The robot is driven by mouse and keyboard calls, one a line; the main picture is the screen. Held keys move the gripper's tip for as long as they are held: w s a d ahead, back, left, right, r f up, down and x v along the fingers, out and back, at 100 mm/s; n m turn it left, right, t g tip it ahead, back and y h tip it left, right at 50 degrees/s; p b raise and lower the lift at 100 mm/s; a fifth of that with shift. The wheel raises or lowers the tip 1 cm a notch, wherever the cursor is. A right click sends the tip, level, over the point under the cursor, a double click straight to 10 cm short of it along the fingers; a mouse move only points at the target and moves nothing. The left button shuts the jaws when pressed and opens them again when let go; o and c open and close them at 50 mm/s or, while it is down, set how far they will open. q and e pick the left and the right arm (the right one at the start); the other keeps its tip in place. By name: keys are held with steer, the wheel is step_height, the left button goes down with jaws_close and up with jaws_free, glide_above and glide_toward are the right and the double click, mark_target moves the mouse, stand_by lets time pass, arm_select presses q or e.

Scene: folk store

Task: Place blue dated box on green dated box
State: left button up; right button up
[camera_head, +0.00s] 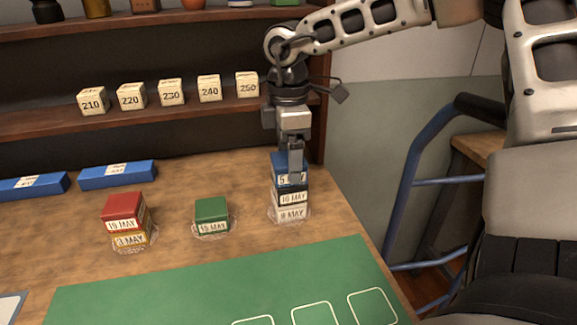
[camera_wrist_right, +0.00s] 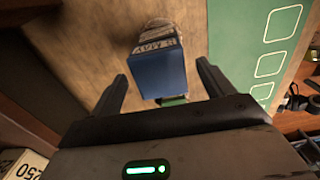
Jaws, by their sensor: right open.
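The blue dated box (camera_head: 283,172) is the top of a stack at the right of the table. Below it are a box marked 10 MAY (camera_head: 292,197) and one marked 9 MAY (camera_head: 292,213). My right gripper (camera_head: 292,168) points down at the blue box. In the right wrist view, the blue box (camera_wrist_right: 158,74) lies between the two spread fingers, with gaps beside it. The green dated box (camera_head: 211,211), marked 15 MAY, sits left of the stack with its top bare. A sliver of green (camera_wrist_right: 174,101) shows past the blue box in the wrist view. My left gripper is out of view.
A red box (camera_head: 123,208) rests on a yellow box (camera_head: 135,239) at the left. Two long blue blocks (camera_head: 117,175) lie behind. A green mat (camera_head: 200,296) covers the front. A shelf (camera_head: 190,118) holds numbered cubes. A blue rail (camera_head: 412,165) stands right.

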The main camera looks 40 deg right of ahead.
steer(key=c, duration=1.1)
steer(key=shift+c, duration=0.4)
steer(key=shift+r, duration=0.15)
